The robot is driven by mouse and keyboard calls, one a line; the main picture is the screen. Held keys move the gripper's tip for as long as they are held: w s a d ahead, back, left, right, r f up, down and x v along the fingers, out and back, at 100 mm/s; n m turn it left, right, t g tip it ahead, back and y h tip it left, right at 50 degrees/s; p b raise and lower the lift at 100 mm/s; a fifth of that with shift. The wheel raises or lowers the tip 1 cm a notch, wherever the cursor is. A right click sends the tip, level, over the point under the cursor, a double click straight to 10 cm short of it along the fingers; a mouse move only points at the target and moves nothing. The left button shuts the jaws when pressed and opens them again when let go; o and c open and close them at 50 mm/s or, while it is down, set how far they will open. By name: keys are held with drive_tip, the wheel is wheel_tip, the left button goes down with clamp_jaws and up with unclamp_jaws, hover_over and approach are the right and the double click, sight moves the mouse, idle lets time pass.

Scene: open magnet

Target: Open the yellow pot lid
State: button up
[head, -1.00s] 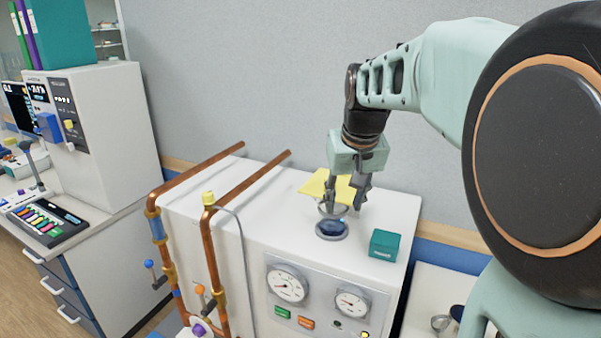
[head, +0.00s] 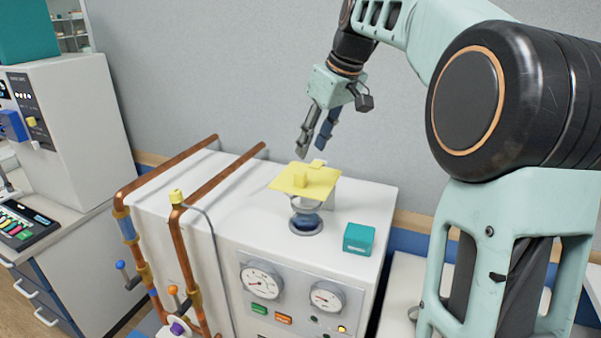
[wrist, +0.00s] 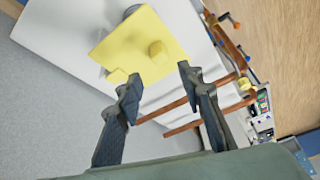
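The yellow pot lid (head: 322,180) is a flat square plate with a small yellow knob (head: 300,180) on top. It lies roughly level over a small round pot (head: 306,222) with a dark blue lower part, on the white cabinet. The lid hides the pot's mouth. My gripper (head: 312,148) is open and empty, above and behind the lid, apart from it. In the wrist view the lid (wrist: 120,48) and its knob (wrist: 158,52) show just beyond my spread fingertips (wrist: 160,78).
A teal box (head: 359,238) stands right of the pot. Copper pipes (head: 183,250) run along the cabinet's left side, with a yellow cap (head: 176,196) on one. Gauges (head: 261,279) are on the front. The grey wall (head: 230,70) is close behind.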

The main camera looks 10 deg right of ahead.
sight(301, 172)
drive_tip(key=x, duration=1)
drive_tip(key=shift+f, duration=0.1)
drive_tip(key=shift+c, duration=0.7)
clamp_jaws()
